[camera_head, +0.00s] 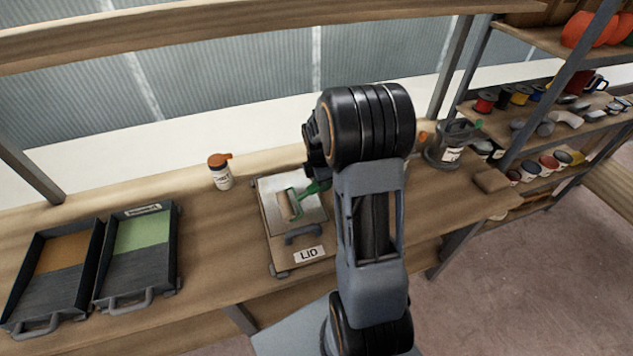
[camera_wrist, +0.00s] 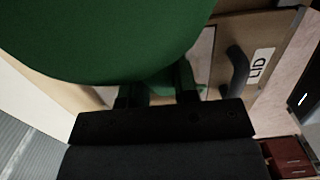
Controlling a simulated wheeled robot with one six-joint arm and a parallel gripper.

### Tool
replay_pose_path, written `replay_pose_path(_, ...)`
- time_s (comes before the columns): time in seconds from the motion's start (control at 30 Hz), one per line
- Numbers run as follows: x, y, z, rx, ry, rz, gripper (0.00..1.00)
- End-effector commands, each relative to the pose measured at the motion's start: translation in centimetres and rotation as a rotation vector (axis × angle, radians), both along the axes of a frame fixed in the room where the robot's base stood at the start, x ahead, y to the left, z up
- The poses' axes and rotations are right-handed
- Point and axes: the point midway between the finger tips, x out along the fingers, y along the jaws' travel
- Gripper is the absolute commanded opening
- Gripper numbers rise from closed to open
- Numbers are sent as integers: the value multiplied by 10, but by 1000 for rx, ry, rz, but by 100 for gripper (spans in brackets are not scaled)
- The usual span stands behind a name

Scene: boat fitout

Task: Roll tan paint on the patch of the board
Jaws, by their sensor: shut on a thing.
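The board (camera_head: 278,258), marked LID, lies on the bench with a dark handle and a pale patch (camera_head: 304,219). A paint roller (camera_head: 284,206) with a tan sleeve and green frame is over the patch; I cannot tell whether it touches. My gripper (camera_wrist: 155,92) is shut on the roller's green handle, which fills much of the wrist view (camera_wrist: 110,40). My arm partly hides the gripper and handle in the head view. A tray with tan paint (camera_head: 68,252) stands at the far left. No clear tan coat shows on the visible patch.
A tray with green paint (camera_head: 145,232) stands beside the tan one. A white bottle with an orange cap (camera_head: 220,172) stands behind and left of the board. A grey container (camera_head: 452,145) is at the bench's right, near loaded shelves (camera_head: 540,120). Bench between trays and board is clear.

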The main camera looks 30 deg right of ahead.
Motion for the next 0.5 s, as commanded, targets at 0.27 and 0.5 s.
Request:
replay_pose_path(0.27, 0, -1, 0, 0, -1, 0, 0)
replay_pose_path(0.5, -4, -23, 0, 0, 0, -4, 0)
